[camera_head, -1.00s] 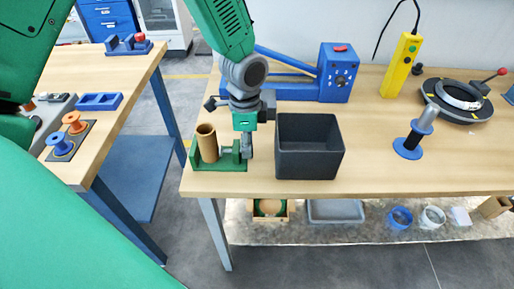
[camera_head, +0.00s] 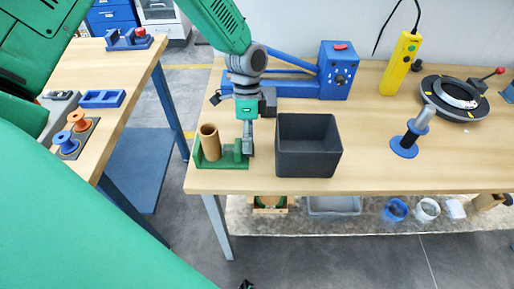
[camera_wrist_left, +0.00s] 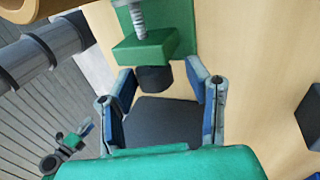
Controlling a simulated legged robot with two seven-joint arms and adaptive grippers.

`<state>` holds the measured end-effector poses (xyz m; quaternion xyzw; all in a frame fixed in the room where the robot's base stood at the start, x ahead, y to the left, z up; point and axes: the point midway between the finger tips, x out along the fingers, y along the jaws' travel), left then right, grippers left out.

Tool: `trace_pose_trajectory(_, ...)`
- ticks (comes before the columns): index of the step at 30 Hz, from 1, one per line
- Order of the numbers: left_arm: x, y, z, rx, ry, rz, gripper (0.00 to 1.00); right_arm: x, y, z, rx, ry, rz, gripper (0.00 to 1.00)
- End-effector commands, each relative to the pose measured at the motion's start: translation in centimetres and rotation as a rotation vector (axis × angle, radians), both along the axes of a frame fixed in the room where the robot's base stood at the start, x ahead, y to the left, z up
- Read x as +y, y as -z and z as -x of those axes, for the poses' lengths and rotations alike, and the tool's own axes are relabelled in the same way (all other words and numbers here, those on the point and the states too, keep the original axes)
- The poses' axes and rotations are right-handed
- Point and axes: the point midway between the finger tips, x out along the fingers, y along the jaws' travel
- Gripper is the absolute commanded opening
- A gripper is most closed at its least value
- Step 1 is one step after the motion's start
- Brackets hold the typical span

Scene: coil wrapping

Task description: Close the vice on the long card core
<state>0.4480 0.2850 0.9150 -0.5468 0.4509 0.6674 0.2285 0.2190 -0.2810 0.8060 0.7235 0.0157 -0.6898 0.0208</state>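The small green vice (camera_head: 208,163) stands at the left front of the table. The card core (camera_head: 209,142), a brown tube, stands upright in it. My left gripper (camera_head: 248,148) points down at the vice's right end. In the wrist view its fingers (camera_wrist_left: 163,88) are apart on either side of the knob; I cannot tell if they touch it. A small jointed part (camera_wrist_left: 66,146) at lower left may be my right gripper.
A black open box (camera_head: 308,162) stands close to the right of my left gripper. A blue machine (camera_head: 338,72) is behind it. A blue-based spindle (camera_head: 406,148) and a dark ring fixture (camera_head: 455,100) stand farther right. The front middle-right of the table is clear.

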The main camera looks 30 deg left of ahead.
Motion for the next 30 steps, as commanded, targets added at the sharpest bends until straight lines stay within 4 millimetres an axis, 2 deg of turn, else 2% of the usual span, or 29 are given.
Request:
trace_pose_trajectory(9, -0.2, -0.2, 0.1, -0.013, 0.003, -0.012, 0.43, 0.0, -0.3, 0.0, 0.0, 0.0, 0.0, 0.54)
trace_pose_trajectory(16, -0.5, -0.7, 0.6, -0.178, 0.01, -0.115, 0.43, 0.0, -1.6, 0.0, 0.0, 0.0, 0.0, 0.54)
trace_pose_trajectory(21, -0.5, -0.4, 0.7, -0.262, 0.005, -0.164, 0.43, 0.0, -1.3, 0.0, 0.0, 0.0, 0.0, 0.54)
trace_pose_trajectory(30, -0.5, -0.4, 0.7, -0.274, 0.001, -0.167, 0.43, 0.0, -1.2, 0.0, 0.0, 0.0, 0.0, 0.54)
